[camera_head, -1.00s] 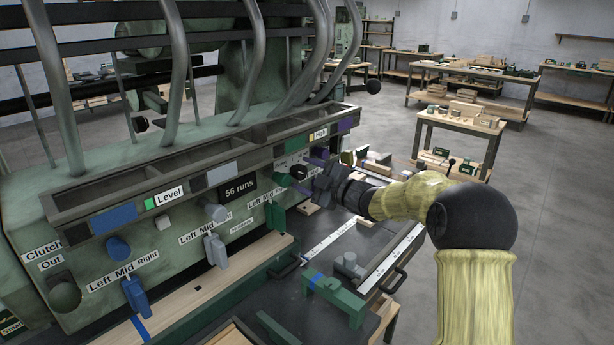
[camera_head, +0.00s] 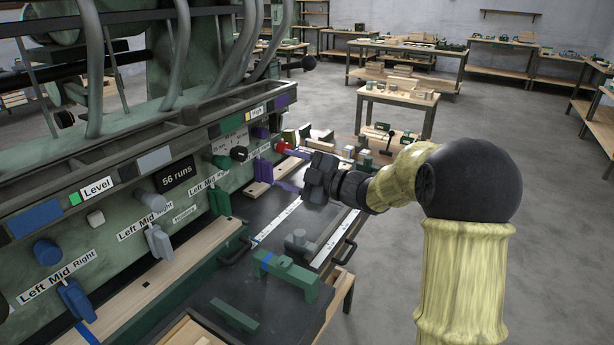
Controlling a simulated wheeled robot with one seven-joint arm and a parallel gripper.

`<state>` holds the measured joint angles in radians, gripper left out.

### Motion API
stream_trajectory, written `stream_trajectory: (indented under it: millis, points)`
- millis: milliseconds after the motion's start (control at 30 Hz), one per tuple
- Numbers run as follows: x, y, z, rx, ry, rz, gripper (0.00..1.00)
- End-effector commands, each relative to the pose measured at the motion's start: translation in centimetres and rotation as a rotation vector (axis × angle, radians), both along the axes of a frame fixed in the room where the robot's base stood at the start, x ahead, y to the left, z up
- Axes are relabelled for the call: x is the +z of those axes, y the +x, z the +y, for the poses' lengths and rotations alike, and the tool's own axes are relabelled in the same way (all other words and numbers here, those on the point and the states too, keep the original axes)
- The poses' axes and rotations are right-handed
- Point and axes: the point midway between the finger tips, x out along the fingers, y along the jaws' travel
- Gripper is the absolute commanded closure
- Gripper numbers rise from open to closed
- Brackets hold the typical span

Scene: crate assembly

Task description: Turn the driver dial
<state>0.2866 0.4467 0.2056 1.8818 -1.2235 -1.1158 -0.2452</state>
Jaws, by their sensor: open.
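A green machine panel (camera_head: 120,225) runs along the left with several knobs and levers. A dark knob (camera_head: 239,153) sits near the panel's far end, with small print beside it. A blue knob (camera_head: 47,251), a grey knob (camera_head: 154,201) and a purple knob (camera_head: 262,132) are also on the panel. I cannot read which of them is the driver dial. My gripper (camera_head: 314,176) is dark, open and seemingly empty, to the right of the dark knob and apart from the panel. Its fingers are small and hard to make out.
A dark bench top (camera_head: 240,290) with a green bracket (camera_head: 286,274) lies below my gripper. White scales (camera_head: 277,220) run along it. Grey pipes rise over the panel. A small table (camera_head: 397,100) stands behind; the floor at right is clear.

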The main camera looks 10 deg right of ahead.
Motion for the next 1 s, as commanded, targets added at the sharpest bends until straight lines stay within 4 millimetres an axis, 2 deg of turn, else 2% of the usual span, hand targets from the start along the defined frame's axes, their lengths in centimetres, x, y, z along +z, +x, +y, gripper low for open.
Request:
stream_trajectory:
  millis: [100, 267, 700, 867, 1000]
  points:
    - [0.0, -1.3, -2.1, -0.008, -0.001, 0.0, 0.42]
    - [-0.1, -2.3, -3.5, -0.008, -0.001, 0.0, 0.42]
    - [-0.1, -2.4, -3.6, -0.022, -0.001, 0.012, 0.42]
    - [-1.1, -1.8, -4.1, -0.156, 0.006, 0.103, 0.42]
    - [-3.4, -1.8, -5.9, -0.377, 0.021, 0.269, 0.42]
